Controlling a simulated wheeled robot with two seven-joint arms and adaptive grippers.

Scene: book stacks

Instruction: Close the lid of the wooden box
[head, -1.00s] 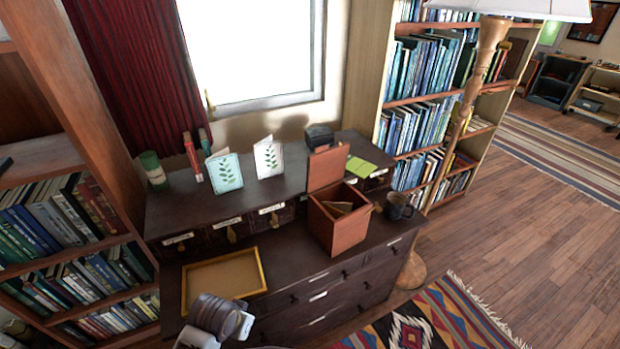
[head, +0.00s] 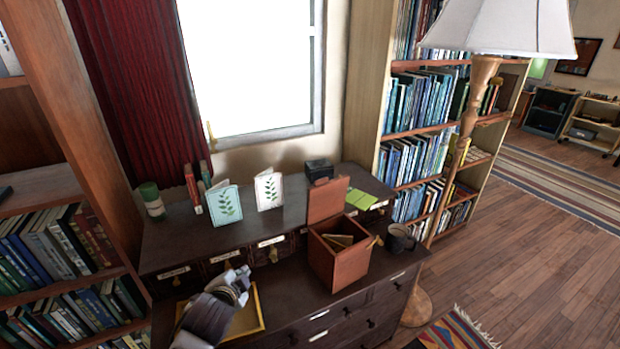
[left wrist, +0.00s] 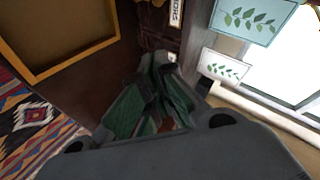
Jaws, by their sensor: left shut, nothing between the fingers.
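The wooden box (head: 352,268) stands on the right part of the dark desk in the head view. Its reddish-brown lid (head: 327,200) is open and stands up at the back edge. Some flat, tan items (head: 341,240) show inside. My left gripper (head: 240,277) is over the tray, left of the box and apart from it. In the left wrist view its fingers (left wrist: 157,85) are together, with nothing held. The box cannot be made out in that view. My right gripper is in neither view.
A yellow-rimmed tray (head: 262,308) lies under my left gripper. Two leaf-print cards (head: 224,203) (head: 269,190) stand on the raised back shelf. A dark mug (head: 398,238) is close to the box's right side. Green notes (head: 360,199) lie behind it. Desk between tray and box is clear.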

